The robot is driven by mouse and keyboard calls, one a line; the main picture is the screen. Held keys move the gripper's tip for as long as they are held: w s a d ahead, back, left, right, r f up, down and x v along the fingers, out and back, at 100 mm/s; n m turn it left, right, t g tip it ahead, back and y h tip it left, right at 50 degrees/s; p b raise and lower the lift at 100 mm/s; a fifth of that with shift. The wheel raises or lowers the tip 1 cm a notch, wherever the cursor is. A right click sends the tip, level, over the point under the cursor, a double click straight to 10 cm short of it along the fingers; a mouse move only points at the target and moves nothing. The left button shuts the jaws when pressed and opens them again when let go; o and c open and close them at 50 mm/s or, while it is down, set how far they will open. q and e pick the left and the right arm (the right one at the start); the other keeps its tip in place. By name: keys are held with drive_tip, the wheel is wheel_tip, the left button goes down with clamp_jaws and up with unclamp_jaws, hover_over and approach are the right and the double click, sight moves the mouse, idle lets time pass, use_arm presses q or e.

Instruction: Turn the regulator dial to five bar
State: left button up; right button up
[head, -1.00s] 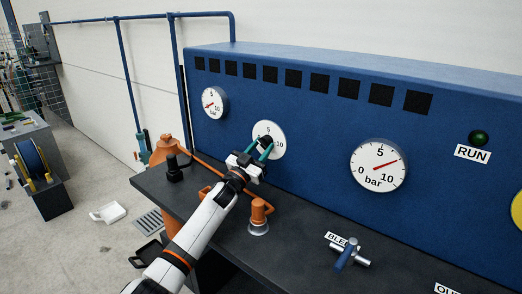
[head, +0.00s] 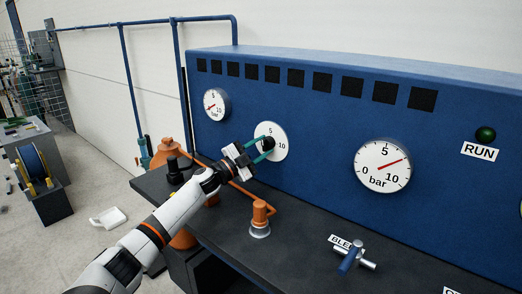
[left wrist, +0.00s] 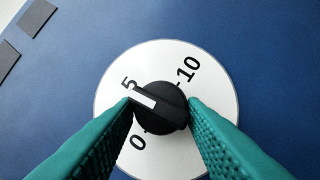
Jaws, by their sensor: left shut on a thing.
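The regulator dial is a white disc (head: 280,150) marked 0, 5 and 10 on the blue panel, with a black knob (left wrist: 168,106) at its middle. In the left wrist view the knob's white pointer bar (left wrist: 143,97) points at or very near the 5. My left gripper (head: 263,148) is at the dial, its teal fingers shut on opposite sides of the knob. The fingers cover parts of the disc's lower edge in the left wrist view. My right gripper is not in view.
A large gauge (head: 383,166) right of the dial has its red needle between 5 and 10. A small gauge (head: 216,105) is to the left. An orange valve fitting (head: 261,213) and blue-handled bleed valve (head: 350,256) stand on the dark bench. A green RUN lamp (head: 485,134) is at right.

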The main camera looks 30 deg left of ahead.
use_arm(q)
drive_tip(key=shift+f+m+g, duration=0.15)
drive_tip(key=shift+m+g, duration=0.35)
drive_tip(key=shift+m, duration=0.3)
drive_tip(key=shift+d+f+h, duration=0.1)
drive_tip(key=shift+h, duration=0.3)
drive_tip(key=o, duration=0.8)
drive_tip(key=shift+o, duration=0.7)
drive_tip(key=b+v, duration=0.2)
drive_tip(key=v, duration=1)
drive_tip(key=shift+b, duration=0.4)
